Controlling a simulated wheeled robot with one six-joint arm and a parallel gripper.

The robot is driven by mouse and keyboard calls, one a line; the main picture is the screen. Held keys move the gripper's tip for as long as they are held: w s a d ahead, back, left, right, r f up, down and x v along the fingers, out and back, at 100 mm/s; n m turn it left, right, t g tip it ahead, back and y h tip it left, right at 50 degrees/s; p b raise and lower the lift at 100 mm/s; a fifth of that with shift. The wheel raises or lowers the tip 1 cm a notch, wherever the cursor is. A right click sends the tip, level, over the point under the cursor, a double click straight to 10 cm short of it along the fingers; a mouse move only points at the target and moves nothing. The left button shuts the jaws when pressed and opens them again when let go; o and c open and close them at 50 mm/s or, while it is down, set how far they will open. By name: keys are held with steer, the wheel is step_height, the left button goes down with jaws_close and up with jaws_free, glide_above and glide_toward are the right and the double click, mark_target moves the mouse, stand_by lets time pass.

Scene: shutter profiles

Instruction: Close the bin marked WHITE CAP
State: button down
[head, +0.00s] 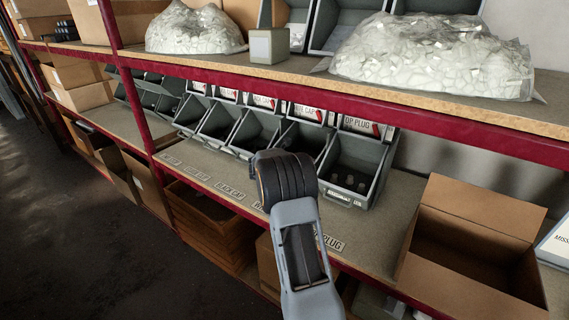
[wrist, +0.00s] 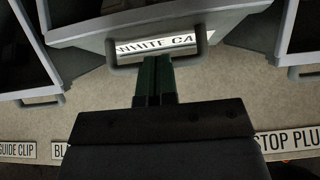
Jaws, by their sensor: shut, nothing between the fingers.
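In the wrist view a grey bin front with a white label reading WHITE CAP (wrist: 85,32) spans the top middle, with a dark handle (wrist: 113,62) across the label. My gripper (wrist: 155,62) has its two dark fingers together, pointing at this handle and covering part of the label. I cannot tell whether the fingertips touch it. In the head view the bin behind my wrist (head: 302,138), under a card ending in CAP, seems to be the same one. My arm hides its front and my fingers there.
Similar grey bins stand on both sides, including the STOP PLUG bin (head: 350,172) at right. Label strips (head: 230,188) lie along the shelf edge. An open cardboard box (head: 470,245) stands at right. An upper shelf with a red edge (head: 400,112) overhangs the bins.

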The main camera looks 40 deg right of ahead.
steer(key=shift+w+d+r+p, duration=0.15)
steer(key=shift+d+r+p, duration=0.45)
steer(key=shift+r+p, duration=0.1)
steer(key=shift+d, duration=0.1)
steer(key=a+f+b+v, duration=0.1)
steer(key=f+b+v, duration=0.1)
steer(key=v, duration=1.1)
steer(key=shift+b, duration=0.35)
